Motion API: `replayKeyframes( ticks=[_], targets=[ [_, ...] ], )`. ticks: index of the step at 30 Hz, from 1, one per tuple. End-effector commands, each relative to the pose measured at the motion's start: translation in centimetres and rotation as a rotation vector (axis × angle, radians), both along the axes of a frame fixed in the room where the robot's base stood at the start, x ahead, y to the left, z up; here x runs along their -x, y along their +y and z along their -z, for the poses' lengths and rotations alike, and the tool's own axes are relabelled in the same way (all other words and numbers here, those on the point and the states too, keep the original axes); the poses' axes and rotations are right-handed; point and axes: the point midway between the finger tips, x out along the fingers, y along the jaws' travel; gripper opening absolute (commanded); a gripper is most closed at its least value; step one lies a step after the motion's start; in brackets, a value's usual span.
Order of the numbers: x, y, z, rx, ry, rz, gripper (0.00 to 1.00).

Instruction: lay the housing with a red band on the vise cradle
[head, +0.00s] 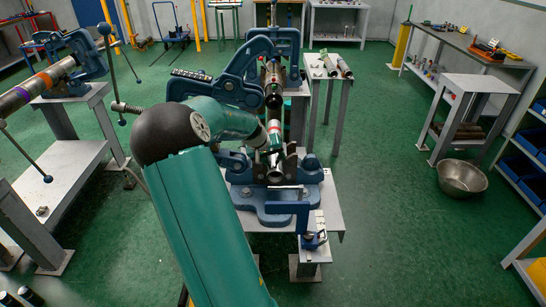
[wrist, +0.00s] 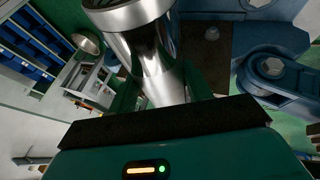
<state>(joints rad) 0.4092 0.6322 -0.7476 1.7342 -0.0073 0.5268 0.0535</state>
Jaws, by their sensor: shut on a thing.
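The blue vise (head: 255,52) stands in the middle of the head view, with a blue cradle (head: 308,190) on its near side. My gripper (head: 272,150) is low over the cradle and shut on a shiny metal housing. In the wrist view the housing (wrist: 150,50) runs up from between my fingers, with a wider collar at its upper end. In the head view its silver near end (head: 275,174) shows between the cradle's uprights.
A dark-ended pipe (head: 273,99) is in the vise behind my gripper. Two metal cylinders (head: 329,65) lie on a side stand at right. Another vise (head: 82,58) with a banded pipe stands at left. A metal bowl (head: 462,178) is on the floor at right; the green floor before it is clear.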

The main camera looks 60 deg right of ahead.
Motion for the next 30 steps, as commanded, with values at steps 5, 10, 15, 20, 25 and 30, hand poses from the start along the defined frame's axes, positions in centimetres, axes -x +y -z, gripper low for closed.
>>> replayKeyframes(
  ticks=[5,10,15,20,25,30],
  targets=[
    [0.0,-0.1,-0.1,0.003,-0.002,0.001,0.65],
    [0.0,-0.1,0.0,0.002,-0.001,0.0,0.75],
    [0.0,0.1,0.2,-0.003,0.002,0.0,0.75],
    [-0.3,0.7,-0.9,-0.001,-0.001,-0.002,0.75],
    [-0.8,2.3,-3.7,0.001,-0.004,-0.005,0.75],
    [-1.3,4.3,-7.0,0.002,-0.005,-0.003,0.75]
  ],
)
